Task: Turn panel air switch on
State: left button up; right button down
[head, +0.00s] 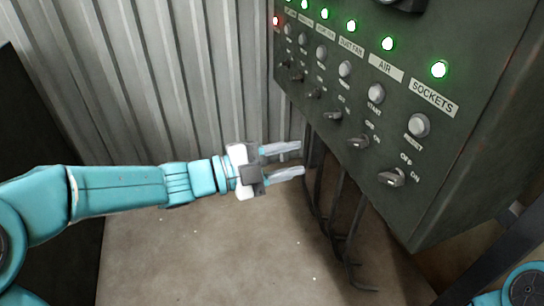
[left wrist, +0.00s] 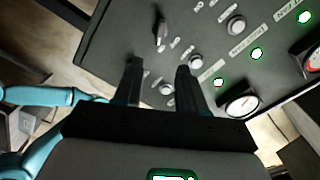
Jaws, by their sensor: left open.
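The dark panel (head: 455,150) fills the upper right of the head view. I cannot tell clearly which mark the switch points at. My left gripper (head: 301,159) is open and empty, left of the AIR switch and apart from it. In the left wrist view its two fingers (left wrist: 158,68) stand apart before the panel, with a rotary switch (left wrist: 160,32) beyond them. My right gripper does not show.
The SOCKETS switch (head: 391,177) sits right of the AIR switch, and similar switches (head: 332,115) line up to its left. Black cables (head: 350,230) hang below the panel. A corrugated wall (head: 190,80) stands behind. The floor (head: 220,255) under my left arm looks clear.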

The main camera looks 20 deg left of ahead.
pick_arm(q)
jog(key=shift+v, duration=1.75)
jog(key=shift+f, duration=0.1)
